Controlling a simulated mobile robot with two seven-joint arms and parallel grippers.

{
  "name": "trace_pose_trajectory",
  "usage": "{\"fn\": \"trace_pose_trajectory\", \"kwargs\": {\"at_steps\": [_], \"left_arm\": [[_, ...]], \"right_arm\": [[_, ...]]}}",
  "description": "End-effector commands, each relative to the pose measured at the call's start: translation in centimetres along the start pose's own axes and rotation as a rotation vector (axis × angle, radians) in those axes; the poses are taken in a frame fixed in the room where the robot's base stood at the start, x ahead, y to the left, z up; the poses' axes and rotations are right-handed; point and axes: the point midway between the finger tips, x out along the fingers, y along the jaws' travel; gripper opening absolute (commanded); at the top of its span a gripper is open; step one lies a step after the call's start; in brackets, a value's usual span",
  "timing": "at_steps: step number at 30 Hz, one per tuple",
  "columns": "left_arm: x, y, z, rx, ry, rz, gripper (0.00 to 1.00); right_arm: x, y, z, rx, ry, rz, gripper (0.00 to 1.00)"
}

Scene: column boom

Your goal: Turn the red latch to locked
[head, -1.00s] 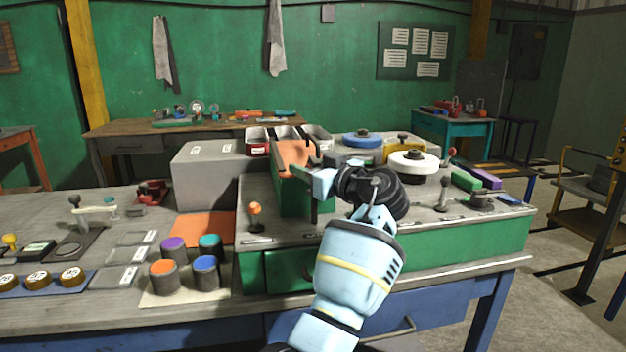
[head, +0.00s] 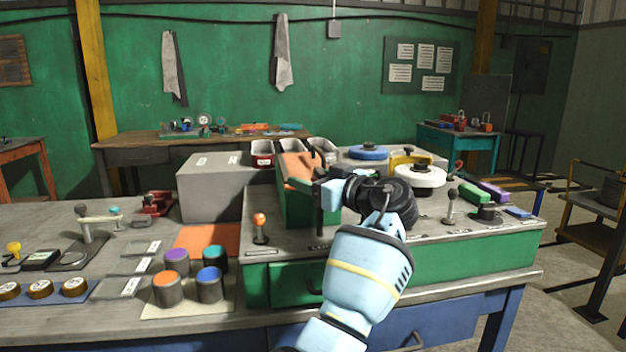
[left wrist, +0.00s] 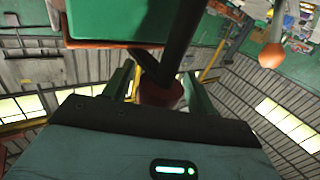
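In the left wrist view a dull red knob (left wrist: 160,93), which looks like the latch's grip, sits at the end of a dark bar (left wrist: 178,45). It lies between the two fingers of my left gripper (left wrist: 160,82), with little or no gap on either side. I cannot tell whether the fingers press on it. In the head view my left gripper (head: 328,194) is at the right side of the green box with an orange top (head: 297,208). The gripper and wrist hide the red knob there. My right gripper is not in view.
An orange-knobbed lever (head: 260,228) stands left of the green box. A white wheel (head: 420,178), a dark-knobbed lever (head: 451,206) and a green block (head: 475,192) are to the right. Coloured-lid cans (head: 209,284) stand at the front left.

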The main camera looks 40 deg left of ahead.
Motion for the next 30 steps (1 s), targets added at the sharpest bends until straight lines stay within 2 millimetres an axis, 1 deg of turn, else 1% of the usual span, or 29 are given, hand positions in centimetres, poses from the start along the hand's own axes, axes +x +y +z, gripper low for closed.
{"fn": "trace_pose_trajectory", "kwargs": {"at_steps": [5, 8, 18, 21, 25, 30], "left_arm": [[-0.2, 0.1, 0.1, 0.001, 0.000, 0.003, 0.57], [-0.9, 0.1, 0.1, 0.001, -0.001, 0.004, 0.57], [-6.0, 0.1, 0.1, 0.000, -0.001, 0.004, 0.57], [-7.0, 0.0, 0.1, 0.000, 0.000, 0.002, 0.57], [-7.7, 0.0, 0.0, 0.000, 0.000, 0.001, 0.57], [-7.8, 0.0, 0.0, 0.000, 0.000, 0.000, 0.57]], "right_arm": [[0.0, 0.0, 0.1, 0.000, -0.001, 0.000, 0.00], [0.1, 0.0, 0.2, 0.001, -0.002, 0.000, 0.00], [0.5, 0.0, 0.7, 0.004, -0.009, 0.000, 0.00], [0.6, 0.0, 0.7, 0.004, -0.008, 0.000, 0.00], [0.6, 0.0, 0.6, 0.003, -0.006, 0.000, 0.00], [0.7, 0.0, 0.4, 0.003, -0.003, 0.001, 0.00]]}}
